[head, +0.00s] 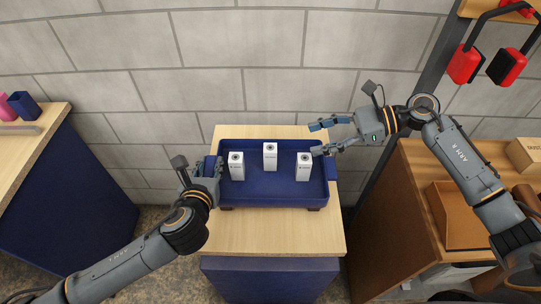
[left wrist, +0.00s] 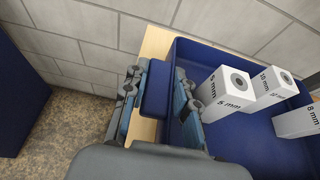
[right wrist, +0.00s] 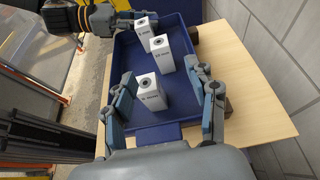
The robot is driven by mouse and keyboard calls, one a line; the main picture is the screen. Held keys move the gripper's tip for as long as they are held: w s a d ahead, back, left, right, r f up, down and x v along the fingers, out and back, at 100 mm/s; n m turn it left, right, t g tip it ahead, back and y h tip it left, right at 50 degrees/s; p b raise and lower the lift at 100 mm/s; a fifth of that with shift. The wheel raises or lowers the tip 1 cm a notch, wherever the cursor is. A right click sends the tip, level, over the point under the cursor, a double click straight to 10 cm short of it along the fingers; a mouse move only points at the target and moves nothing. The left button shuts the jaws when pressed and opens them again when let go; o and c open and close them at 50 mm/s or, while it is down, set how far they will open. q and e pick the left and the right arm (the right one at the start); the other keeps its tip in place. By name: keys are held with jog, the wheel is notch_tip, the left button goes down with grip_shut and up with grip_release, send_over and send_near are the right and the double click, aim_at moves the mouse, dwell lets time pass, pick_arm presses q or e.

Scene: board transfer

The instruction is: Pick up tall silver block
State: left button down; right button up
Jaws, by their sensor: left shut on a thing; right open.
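I see no plainly silver block; three white upright blocks with dark round holes on top stand in a blue tray (head: 270,202). They are a left block (head: 237,170), a middle block (head: 270,160) and a right block (head: 303,172). The left block's label reads 5 mm in the left wrist view (left wrist: 226,98). My left gripper (head: 208,170) is shut on the tray's left handle (left wrist: 157,88). My right gripper (head: 318,138) is open and empty at the tray's right end, its fingers apart above the right handle (right wrist: 158,133).
The tray rests on a wooden-topped stand (head: 265,235) against a block wall. A blue cabinet (head: 65,190) stands at the left. A wooden bench (head: 400,190) with a brown box (head: 455,215) stands at the right. Red-and-black ear defenders (head: 465,65) hang above it.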

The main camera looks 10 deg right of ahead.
aim_at(276, 148)
pick_arm(q)
jog(key=shift+r, duration=0.1)
pick_arm(e)
jog(key=x, duration=1.1)
jog(key=shift+w+f, duration=0.1)
jog(key=shift+f, duration=0.05)
jog(key=shift+c, duration=0.2)
grip_shut()
notch_tip(276, 148, up, 10)
jog(key=shift+r, duration=0.1)
pick_arm(q)
jog(key=c, duration=1)
grip_release()
